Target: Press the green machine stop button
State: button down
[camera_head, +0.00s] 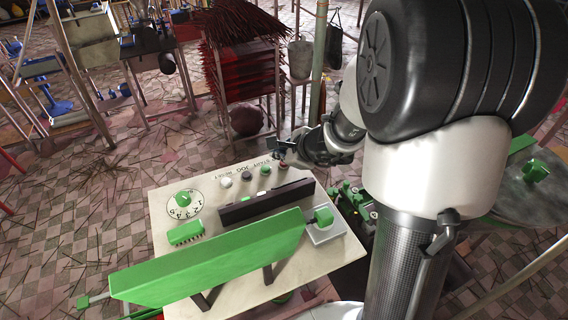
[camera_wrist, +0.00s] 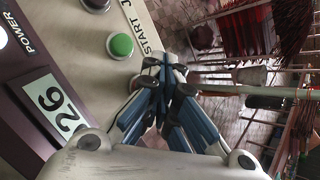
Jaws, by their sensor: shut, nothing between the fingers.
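A round green button (camera_wrist: 121,46) with a pale rim sits on the machine's cream panel in the wrist view. The printed word START runs beside it; I see no STOP label. My gripper (camera_wrist: 163,66) is shut and empty, its fingertips to the right of the green button, apart from it in the picture. In the head view my gripper (camera_head: 284,150) is at the far right end of the button row on the control panel (camera_head: 165,240). The buttons there are too small for me to tell whether a fingertip touches one.
A green bar (camera_head: 210,262) and a numbered dial (camera_head: 183,204) are on the panel. A rack of red incense sticks (camera_head: 245,75) stands behind.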

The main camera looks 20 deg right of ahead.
aim_at(282, 164)
jog(key=shift+f+b, duration=0.5)
jog(key=shift+b, duration=0.15)
dwell(0.8)
jog(key=shift+r, duration=0.1)
jog(key=shift+r+p, duration=0.75)
jog(key=shift+r, duration=0.1)
notch_tip(282, 164, up, 5)
jog(key=p, duration=0.4)
jog(key=shift+r, duration=0.1)
jog(key=shift+d, duration=0.1)
dwell(0.6)
